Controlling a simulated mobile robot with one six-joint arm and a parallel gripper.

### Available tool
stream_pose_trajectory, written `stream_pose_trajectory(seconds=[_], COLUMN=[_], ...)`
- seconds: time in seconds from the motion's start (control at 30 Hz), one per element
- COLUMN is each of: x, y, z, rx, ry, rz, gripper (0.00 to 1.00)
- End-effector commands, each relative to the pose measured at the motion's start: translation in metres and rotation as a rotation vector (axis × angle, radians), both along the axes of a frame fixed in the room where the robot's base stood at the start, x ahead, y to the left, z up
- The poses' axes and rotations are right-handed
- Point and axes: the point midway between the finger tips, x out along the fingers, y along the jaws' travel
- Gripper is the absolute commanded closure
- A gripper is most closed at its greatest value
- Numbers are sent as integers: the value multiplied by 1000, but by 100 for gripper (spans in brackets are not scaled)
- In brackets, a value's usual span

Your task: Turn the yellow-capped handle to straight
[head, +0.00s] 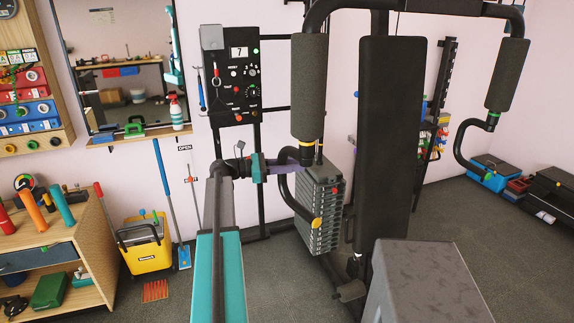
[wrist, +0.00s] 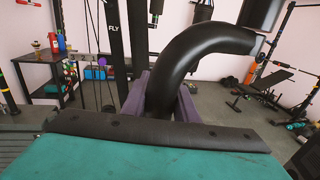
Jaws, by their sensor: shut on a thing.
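The yellow-capped handle (head: 287,192) is a thick black bent tube on the left arm of the gym machine. It hangs below the left grey pad (head: 310,88) and curves down to its yellow cap (head: 317,222) beside the weight stack. My gripper (head: 287,169), with purple fingers, is shut around its upper part. In the wrist view the black tube (wrist: 197,50) rises between the purple fingers (wrist: 163,98) and bends right. The cap is out of sight there.
The weight stack (head: 322,205) stands close to the handle. The black backrest (head: 388,150) and grey seat (head: 428,285) are to the right. A control panel (head: 237,75) is behind. A yellow bucket (head: 146,250) stands on the floor at left.

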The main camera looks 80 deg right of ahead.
Motion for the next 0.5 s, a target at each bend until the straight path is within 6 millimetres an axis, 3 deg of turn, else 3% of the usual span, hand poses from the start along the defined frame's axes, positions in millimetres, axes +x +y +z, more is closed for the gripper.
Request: stream_pose_trajectory(seconds=[0.2, 0.5], x=[-24, -38], y=[-4, -4], z=[2, 0], rx=[0, -1], ry=[-1, -2], rz=[-15, -22], gripper=[100, 100])
